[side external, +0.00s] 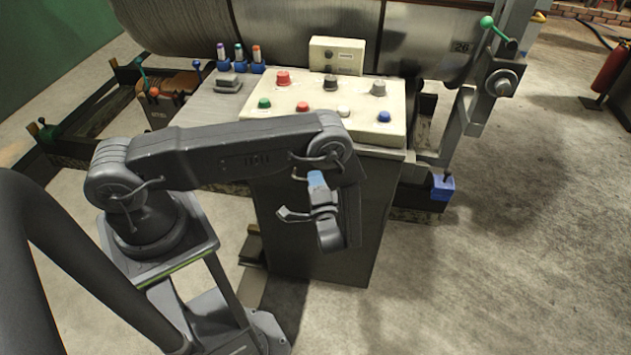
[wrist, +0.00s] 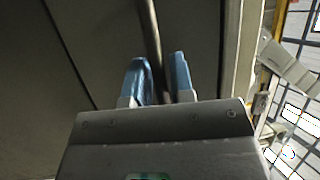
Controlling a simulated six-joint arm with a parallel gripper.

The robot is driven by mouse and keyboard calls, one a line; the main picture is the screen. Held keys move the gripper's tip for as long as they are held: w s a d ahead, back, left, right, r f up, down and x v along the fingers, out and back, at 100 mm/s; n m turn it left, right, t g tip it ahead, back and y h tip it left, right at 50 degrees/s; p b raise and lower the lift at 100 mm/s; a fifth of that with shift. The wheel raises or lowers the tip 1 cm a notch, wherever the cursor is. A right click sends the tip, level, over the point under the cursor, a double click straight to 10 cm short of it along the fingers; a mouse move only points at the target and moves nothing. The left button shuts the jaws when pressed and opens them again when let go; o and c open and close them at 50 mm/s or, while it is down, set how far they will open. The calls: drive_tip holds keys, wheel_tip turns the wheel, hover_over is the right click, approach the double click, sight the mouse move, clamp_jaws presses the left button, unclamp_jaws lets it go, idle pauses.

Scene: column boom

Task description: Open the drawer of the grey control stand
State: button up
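The grey control stand (side external: 385,205) is a dark cabinet under a pale sloping button panel. Its drawer cannot be made out in the side external view, where my arm covers part of the front. My gripper (side external: 317,179) is close to the upper front of the stand, with its blue fingertips toward it. In the wrist view my gripper (wrist: 158,78) has its two blue fingers apart, with a gap between them. A narrow dark upright bar (wrist: 150,30), possibly the drawer's handle, lines up with that gap. I cannot tell whether either finger touches it.
The button panel (side external: 325,125) has several coloured buttons and knobs. Large metal rollers (side external: 300,25) lie behind it. A blue block (side external: 443,187) sits at the right on the machine frame. A red extinguisher (side external: 612,68) stands at far right. The concrete floor (side external: 500,270) at right is clear.

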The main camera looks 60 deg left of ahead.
clamp_jaws()
drive_tip(key=shift+d, duration=0.1)
drive_tip(key=s+d, duration=1.6)
drive_tip(key=shift+s+d, duration=0.25)
drive_tip(key=shift+s, duration=0.1)
drive_tip(key=shift+o, duration=1.5)
unclamp_jaws()
